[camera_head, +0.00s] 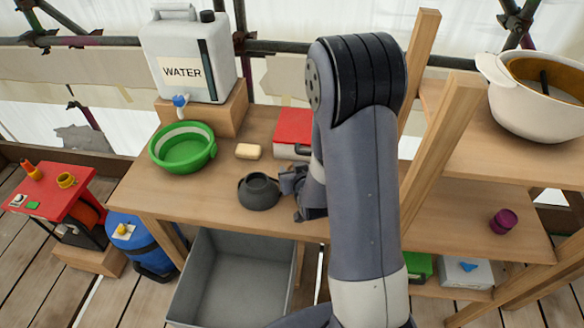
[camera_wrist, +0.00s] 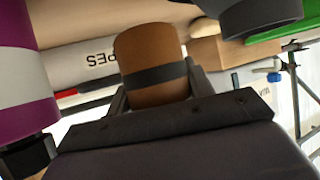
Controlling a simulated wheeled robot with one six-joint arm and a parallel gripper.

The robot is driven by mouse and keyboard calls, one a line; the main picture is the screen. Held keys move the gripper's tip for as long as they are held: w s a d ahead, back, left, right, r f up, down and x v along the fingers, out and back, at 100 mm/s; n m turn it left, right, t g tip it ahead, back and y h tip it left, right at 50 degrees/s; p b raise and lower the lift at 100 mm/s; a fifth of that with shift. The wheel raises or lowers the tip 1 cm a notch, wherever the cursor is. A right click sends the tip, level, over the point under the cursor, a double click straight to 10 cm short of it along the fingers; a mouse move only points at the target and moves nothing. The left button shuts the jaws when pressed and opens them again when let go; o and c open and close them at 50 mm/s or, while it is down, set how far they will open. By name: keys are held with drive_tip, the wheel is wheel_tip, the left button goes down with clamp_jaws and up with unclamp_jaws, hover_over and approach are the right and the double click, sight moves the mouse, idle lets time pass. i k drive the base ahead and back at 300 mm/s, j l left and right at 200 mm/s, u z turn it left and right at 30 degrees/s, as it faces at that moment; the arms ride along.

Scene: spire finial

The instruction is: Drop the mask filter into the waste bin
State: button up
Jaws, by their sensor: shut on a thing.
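My gripper (camera_head: 302,190) is low over the middle of the workbench, right of the dark pot, and partly hidden behind my arm in the head view. In the wrist view its fingers are shut on a brown cylinder with a black band (camera_wrist: 152,62). I cannot tell for certain whether this cylinder is the mask filter. The cylinder is hidden by my arm in the head view. A large open grey bin (camera_head: 287,262), likely the waste bin, stands on the floor under the bench's front edge, below and left of my gripper.
The dark pot (camera_head: 259,192) is close to my gripper. A purple and white cylinder (camera_wrist: 22,75) is near at left in the wrist view. A green basin (camera_head: 183,148), soap (camera_head: 248,151), a red-topped wipes box (camera_head: 293,130) and a water container (camera_head: 188,55) stand on the bench. Wooden posts rise at right.

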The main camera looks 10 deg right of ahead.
sight(243, 271)
drive_tip(key=k+l+z, duration=0.1)
drive_tip(key=k, duration=0.35)
drive_tip(key=k+z, duration=0.5)
drive_tip(key=i+l, duration=0.05)
